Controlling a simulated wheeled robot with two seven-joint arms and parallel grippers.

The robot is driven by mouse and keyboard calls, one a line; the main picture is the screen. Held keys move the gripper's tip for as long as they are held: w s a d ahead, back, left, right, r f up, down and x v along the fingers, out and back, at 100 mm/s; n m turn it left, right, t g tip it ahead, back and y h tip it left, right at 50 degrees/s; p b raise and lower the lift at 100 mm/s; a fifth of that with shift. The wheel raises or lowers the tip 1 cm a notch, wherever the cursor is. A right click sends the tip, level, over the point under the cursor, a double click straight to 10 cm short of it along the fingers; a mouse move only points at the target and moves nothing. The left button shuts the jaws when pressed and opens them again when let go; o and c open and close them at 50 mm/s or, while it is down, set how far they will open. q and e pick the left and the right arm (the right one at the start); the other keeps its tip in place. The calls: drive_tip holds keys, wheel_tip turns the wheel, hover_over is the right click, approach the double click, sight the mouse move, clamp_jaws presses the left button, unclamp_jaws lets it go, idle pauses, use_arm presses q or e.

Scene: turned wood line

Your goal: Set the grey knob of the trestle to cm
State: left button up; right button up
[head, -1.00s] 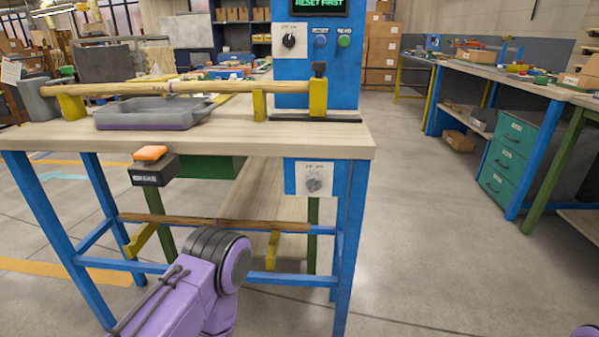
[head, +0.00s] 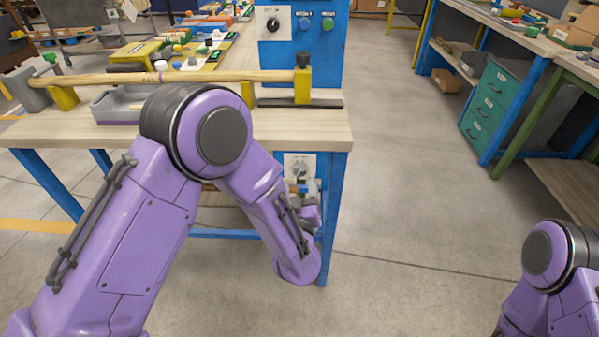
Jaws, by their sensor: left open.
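The grey knob (head: 300,171) sits on a white plate (head: 293,159) on the front of the blue and wooden trestle, just below the top's right front edge. My left arm reaches across the bench front. My left gripper (head: 306,186) is open, close in front of the knob and a little below it. It partly covers the lower part of the plate, and I cannot tell whether its fingers touch the knob. The plate's marks are too small to read. My right gripper is out of view; only part of my right arm shows at the lower right.
A turned wooden piece (head: 200,76) lies on yellow supports along the bench top (head: 330,137), above a grey tray (head: 117,106). A blue panel with a black knob (head: 273,23) and buttons stands behind. Clear floor (head: 390,180) lies to the right.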

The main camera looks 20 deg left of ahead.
sight(299, 175)
use_arm(q)
drive_tip(key=x, duration=0.4)
drive_tip(key=shift+w, duration=0.1)
drive_tip(key=c, duration=1)
drive_tip(key=shift+c, duration=0.2)
drive_tip(key=shift+n, duration=0.3)
drive_tip(key=n, duration=0.3)
drive_tip(key=shift+a+b, duration=0.1)
drive_tip(key=shift+b, duration=0.25)
drive_tip(key=n+b, duration=0.1)
drive_tip(key=n, duration=0.4)
drive_tip(key=shift+f, duration=0.1)
drive_tip(key=shift+n, duration=0.3)
